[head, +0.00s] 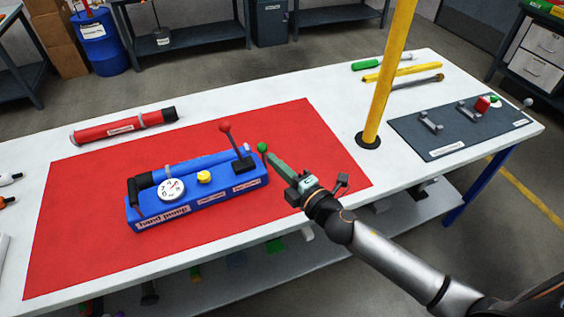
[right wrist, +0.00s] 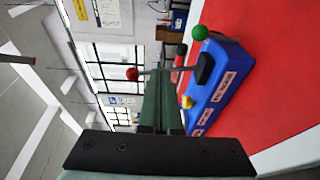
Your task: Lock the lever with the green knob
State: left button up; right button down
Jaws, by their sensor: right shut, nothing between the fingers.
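The blue hand pump (head: 195,190) lies on a red mat (head: 90,205). The green knob (head: 262,147) is at the right end of the pump; its stem is hard to make out. It also shows in the right wrist view (right wrist: 200,33), beside the pump's black block. My right gripper (head: 272,158) is shut and empty, its fingertips close to the green knob in the head view. In the right wrist view the closed fingers (right wrist: 165,85) point past the knob, apparently apart from it. My left gripper is not in view.
A lever with a red knob (head: 225,126) rises from the pump's black block. The pump has a white gauge (head: 171,189) and a yellow knob (head: 204,176). A red tube (head: 125,125) lies behind. A yellow post (head: 388,75) and a dark panel (head: 455,130) stand right.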

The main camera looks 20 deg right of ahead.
jog(key=shift+s+d+r, duration=0.2)
jog(key=shift+s+r, duration=0.15)
jog(key=shift+s, duration=0.2)
jog(key=shift+s+d+r, duration=0.15)
jog(key=shift+s+r, duration=0.15)
jog(key=shift+s, duration=0.25)
jog(key=shift+f, duration=0.1)
